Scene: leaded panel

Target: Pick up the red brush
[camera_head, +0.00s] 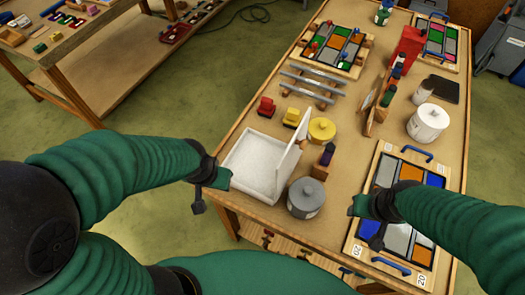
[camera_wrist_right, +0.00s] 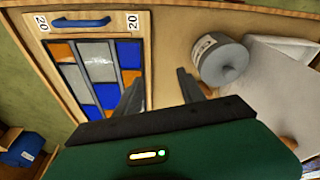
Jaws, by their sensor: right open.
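A small red block-like item (camera_head: 266,107), which looks like the red brush, sits on the table beside a similar yellow one (camera_head: 291,118), behind the white tray. Its bristles cannot be made out. My right gripper (camera_head: 366,224) is over the leaded panel (camera_head: 385,172) at the front right, well away from the red brush. In the right wrist view its two fingers (camera_wrist_right: 161,90) are apart with nothing between them. My left gripper (camera_head: 207,196) is at the table's left edge, beside the white tray; its fingers are not clear. The red brush is not seen in the wrist view.
A white tray (camera_head: 245,180) with an upright white board (camera_head: 291,156) stands between my grippers. A grey lidded tin (camera_head: 306,197), also in the wrist view (camera_wrist_right: 224,65), a yellow tin (camera_head: 322,130) and a white pot (camera_head: 427,124) stand nearby. Metal bars (camera_head: 312,84) lie behind the brush.

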